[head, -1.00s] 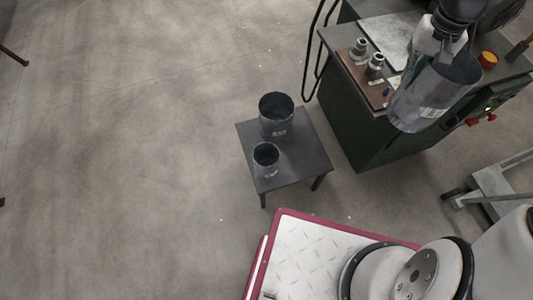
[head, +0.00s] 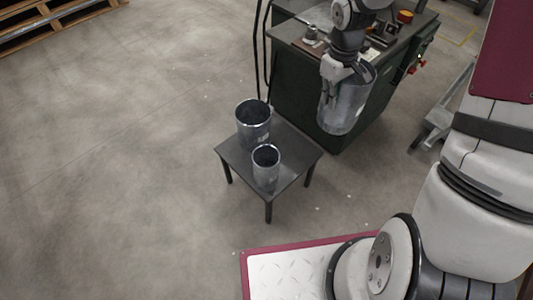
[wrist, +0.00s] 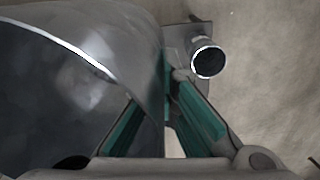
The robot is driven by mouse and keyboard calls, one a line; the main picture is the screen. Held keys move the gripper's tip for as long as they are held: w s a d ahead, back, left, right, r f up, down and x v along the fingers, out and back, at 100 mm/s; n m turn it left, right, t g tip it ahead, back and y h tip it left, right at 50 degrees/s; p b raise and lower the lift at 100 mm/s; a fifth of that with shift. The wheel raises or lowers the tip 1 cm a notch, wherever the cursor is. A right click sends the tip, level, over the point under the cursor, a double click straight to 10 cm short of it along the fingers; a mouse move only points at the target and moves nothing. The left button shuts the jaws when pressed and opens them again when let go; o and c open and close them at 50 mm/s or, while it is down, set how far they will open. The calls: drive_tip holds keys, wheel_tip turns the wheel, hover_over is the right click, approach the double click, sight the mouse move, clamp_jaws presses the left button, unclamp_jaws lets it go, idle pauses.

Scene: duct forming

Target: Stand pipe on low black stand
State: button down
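The low black stand (head: 295,164) is a small four-legged table in the middle of the head view. A larger grey pipe (head: 253,128) and a smaller one (head: 266,172) stand upright on it. My gripper (head: 335,82) is shut on the wall of another large grey metal pipe (head: 345,104), held slightly tilted in the air, right of the stand in the head view. In the wrist view the held pipe (wrist: 75,95) fills the left side, by the green finger pads. Part of the stand (wrist: 178,42) and one standing pipe (wrist: 208,62) show beyond it.
A dark green machine bench (head: 290,85) with small metal fittings (head: 312,33) on top stands behind the held pipe. A grey wheeled frame (head: 440,115) is at the right. A wooden pallet (head: 50,25) lies far left. The floor left of the stand is clear.

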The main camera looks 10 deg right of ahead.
sight(335, 127)
drive_tip(key=d+f+n+b, duration=0.3)
drive_tip(key=f+n+b, duration=0.3)
drive_tip(key=f, duration=0.4)
drive_tip(key=d+f+n+b, duration=0.3)
drive_tip(key=f+n+b, duration=0.3)
drive_tip(key=f, duration=0.5)
drive_tip(key=d+f+n+b, duration=0.4)
drive_tip(key=f+b, duration=0.4)
drive_tip(key=f, duration=0.2)
drive_tip(key=w+a+f+b, duration=0.2)
drive_tip(key=w+a+b, duration=0.1)
drive_tip(key=a, duration=0.4)
drive_tip(key=w+a+f+b, duration=0.3)
drive_tip(key=a+b, duration=0.1)
drive_tip(key=a, duration=0.3)
drive_tip(key=shift+w+a, duration=0.3)
drive_tip(key=c, duration=1.8)
unclamp_jaws()
drive_tip(key=shift+f, duration=0.1)
